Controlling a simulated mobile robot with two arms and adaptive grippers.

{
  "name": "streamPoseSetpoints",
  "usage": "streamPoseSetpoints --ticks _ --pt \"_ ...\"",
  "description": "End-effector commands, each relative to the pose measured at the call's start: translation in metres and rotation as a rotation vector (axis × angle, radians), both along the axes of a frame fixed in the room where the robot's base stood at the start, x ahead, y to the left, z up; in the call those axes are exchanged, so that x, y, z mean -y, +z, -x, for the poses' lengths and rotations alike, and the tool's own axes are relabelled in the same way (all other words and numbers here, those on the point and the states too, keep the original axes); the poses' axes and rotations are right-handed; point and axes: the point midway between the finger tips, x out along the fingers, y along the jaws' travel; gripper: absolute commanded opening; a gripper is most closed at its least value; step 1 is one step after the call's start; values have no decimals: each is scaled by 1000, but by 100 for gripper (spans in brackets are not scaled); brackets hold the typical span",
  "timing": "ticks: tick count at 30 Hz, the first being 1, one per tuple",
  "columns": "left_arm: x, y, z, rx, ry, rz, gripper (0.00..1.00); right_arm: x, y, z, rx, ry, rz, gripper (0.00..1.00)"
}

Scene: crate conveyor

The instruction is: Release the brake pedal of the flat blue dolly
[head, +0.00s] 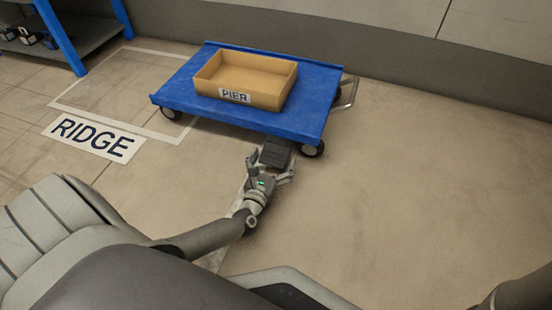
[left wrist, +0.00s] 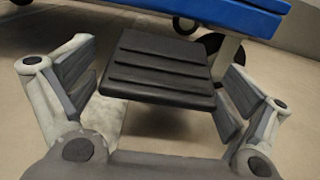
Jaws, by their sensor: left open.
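The flat blue dolly (head: 178,88) stands on the floor and carries a tan crate (head: 284,92) labelled PIER. Its black ribbed brake pedal (head: 276,152) sticks out at the near edge, beside a front wheel. My left gripper (head: 270,163) is open at the pedal. In the left wrist view the pedal (left wrist: 160,68) lies between the spread fingers (left wrist: 158,92), with a gap visible on each side. The blue deck edge (left wrist: 225,14) shows above it. My right gripper is not in view.
A floor label reading RIDGE (head: 93,138) lies left of the dolly, next to a white outlined area (head: 75,90). A blue-framed shelf (head: 75,40) stands at the upper left. A wall is behind the dolly. Open floor (head: 420,170) lies to the right.

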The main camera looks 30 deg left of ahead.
Motion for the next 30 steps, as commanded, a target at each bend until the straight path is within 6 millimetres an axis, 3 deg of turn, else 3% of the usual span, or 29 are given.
streamPoseSetpoints --ticks 6,15,30 --pt "-5 -1 -20 0 0 -2 97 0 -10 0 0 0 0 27" --pt "-6 0 -22 -1 0 -2 97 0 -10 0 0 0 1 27" --pt "-6 0 -22 -1 0 -2 34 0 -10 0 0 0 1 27"
